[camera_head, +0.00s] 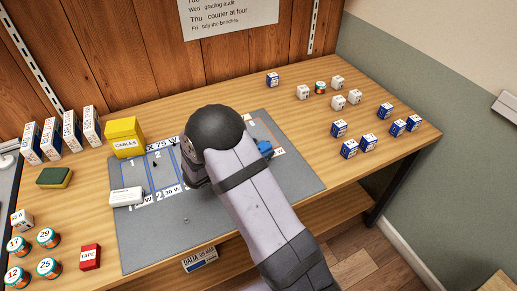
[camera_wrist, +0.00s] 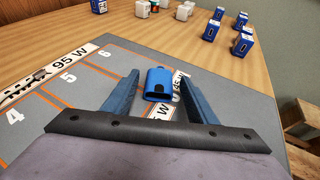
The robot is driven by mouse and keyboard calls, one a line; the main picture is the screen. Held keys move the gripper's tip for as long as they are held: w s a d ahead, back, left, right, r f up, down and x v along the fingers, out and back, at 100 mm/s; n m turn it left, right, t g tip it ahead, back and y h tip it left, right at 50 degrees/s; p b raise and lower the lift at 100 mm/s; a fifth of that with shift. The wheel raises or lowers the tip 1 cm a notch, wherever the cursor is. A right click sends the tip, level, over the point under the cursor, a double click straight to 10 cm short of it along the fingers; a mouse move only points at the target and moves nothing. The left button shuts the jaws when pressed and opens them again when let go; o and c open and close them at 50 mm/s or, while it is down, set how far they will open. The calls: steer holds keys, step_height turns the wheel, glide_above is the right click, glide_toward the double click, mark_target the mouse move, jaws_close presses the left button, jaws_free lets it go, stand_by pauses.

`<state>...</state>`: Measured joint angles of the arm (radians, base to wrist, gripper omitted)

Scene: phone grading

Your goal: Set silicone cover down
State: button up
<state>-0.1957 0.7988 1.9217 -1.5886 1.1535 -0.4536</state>
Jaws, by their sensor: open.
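My gripper (camera_wrist: 160,76) is open, with one dark blue finger on each side of the cover and gaps between. Whether the cover touches the mat fully is hard to tell. In the head view my arm hides the gripper's fingers.
Several blue and white boxes (camera_head: 349,149) stand on the table right of the mat. At left are a yellow CABLES box (camera_head: 125,137), a sponge (camera_head: 55,177), a red TAPE box (camera_head: 90,257) and several numbered jars (camera_head: 47,267). A white device (camera_head: 126,193) lies on the mat's left part.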

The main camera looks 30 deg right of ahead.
steer(key=b+v, duration=0.1)
steer(key=v, duration=1)
steer(key=shift+s+a+r, duration=0.15)
steer(key=shift+a, duration=0.15)
steer(key=s+d+m+g+p, duration=0.1)
steer(key=s, duration=0.1)
steer(key=s+d+r+m+g+y+p, duration=0.1)
steer(key=s+m, duration=0.1)
steer(key=s+d+m+g+y+p, duration=0.1)
steer(key=s, duration=0.1)
steer(key=shift+s+d+r, duration=0.15)
steer(key=shift+s+r, duration=0.15)
steer(key=shift+r, duration=0.1)
steer(key=s+a+r+m+g+y+p, duration=0.1)
steer(key=s+a+r+m+y+p, duration=0.2)
steer(key=s+m, duration=0.4)
steer(key=s+a+r+m+g+y+p, duration=0.1)
steer(key=s+a+r+m+y+p, duration=0.2)
steer(key=s+m+y+p, duration=0.3)
steer(key=s+a+m+y, duration=0.1)
steer(key=m, duration=0.4)
steer(key=shift+s+y, duration=0.35)
steer(key=shift+y, duration=0.05)
